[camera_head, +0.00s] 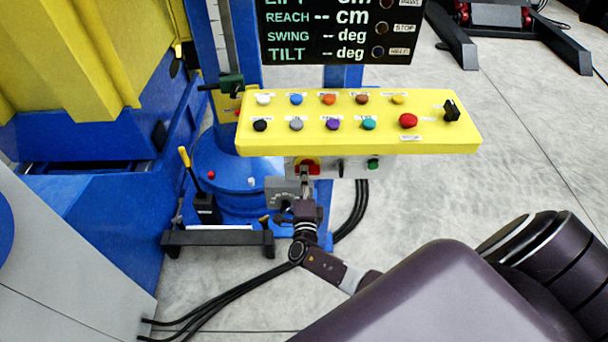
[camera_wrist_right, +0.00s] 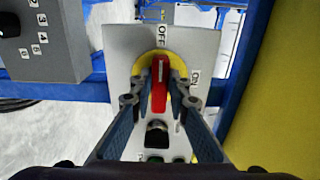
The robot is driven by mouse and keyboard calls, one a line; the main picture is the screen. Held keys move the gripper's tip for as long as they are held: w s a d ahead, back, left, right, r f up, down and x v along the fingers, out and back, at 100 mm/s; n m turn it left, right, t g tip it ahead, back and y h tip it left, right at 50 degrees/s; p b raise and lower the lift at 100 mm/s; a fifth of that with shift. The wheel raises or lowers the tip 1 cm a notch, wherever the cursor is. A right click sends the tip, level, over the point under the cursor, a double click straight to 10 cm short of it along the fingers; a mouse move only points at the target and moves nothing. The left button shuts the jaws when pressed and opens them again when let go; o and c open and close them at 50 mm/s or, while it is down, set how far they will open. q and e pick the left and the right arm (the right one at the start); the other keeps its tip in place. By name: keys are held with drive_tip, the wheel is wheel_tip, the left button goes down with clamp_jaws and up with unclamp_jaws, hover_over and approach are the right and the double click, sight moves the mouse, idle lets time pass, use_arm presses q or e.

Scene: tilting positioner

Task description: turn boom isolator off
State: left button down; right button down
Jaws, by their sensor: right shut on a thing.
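The boom isolator is a red rotary handle (camera_wrist_right: 160,84) on a yellow round plate (camera_wrist_right: 176,62), fixed to a grey panel (camera_wrist_right: 120,50). In the right wrist view the handle stands vertical, its upper end with a white mark toward the OFF label (camera_wrist_right: 160,36). The ON label (camera_wrist_right: 195,78) is to the right. My right gripper (camera_wrist_right: 160,98) is shut on the handle, one finger on each side. In the head view the isolator (camera_head: 314,163) shows under the yellow console, with my right gripper (camera_head: 305,184) in front, partly hiding it. My left gripper is not in view.
The yellow button console (camera_head: 360,146) overhangs the isolator panel. A grey box with a numbered dial (camera_head: 282,187) sits close left of my right gripper. A black knob (camera_wrist_right: 157,134) is just below the handle. A lever (camera_head: 190,165) stands at left.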

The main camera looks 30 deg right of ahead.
drive_tip(key=shift+f, duration=0.1)
idle(0.4)
drive_tip(key=c, duration=1.8)
unclamp_jaws()
drive_tip(key=shift+c, duration=0.2)
drive_tip(key=v, duration=1.2)
drive_tip(key=shift+s, duration=0.1)
